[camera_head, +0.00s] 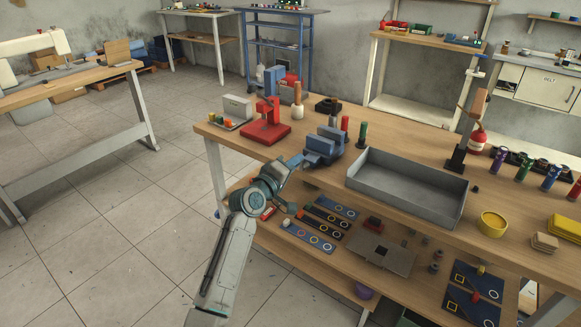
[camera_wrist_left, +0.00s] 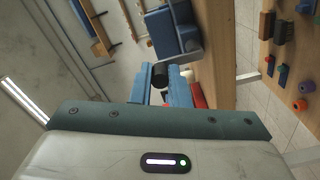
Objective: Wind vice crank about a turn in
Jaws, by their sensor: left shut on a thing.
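The blue vice (camera_head: 326,146) stands at the front edge of the workbench, left of the grey tray. It also shows in the left wrist view (camera_wrist_left: 173,32), above the fingers. My left gripper (camera_head: 297,161) reaches up to the vice's front side from below left. In the left wrist view its light blue fingers (camera_wrist_left: 162,82) are shut around a dark, round handle (camera_wrist_left: 160,74), which looks like the crank's grip. In the head view the crank is hidden or too small to make out behind the gripper. My right gripper is not in view.
A red press (camera_head: 266,123) stands left of the vice on the workbench (camera_head: 400,138). The grey open tray (camera_head: 407,190) lies close to its right. Coloured cylinders stand behind. A lower shelf with blue boards (camera_head: 310,236) lies under the bench.

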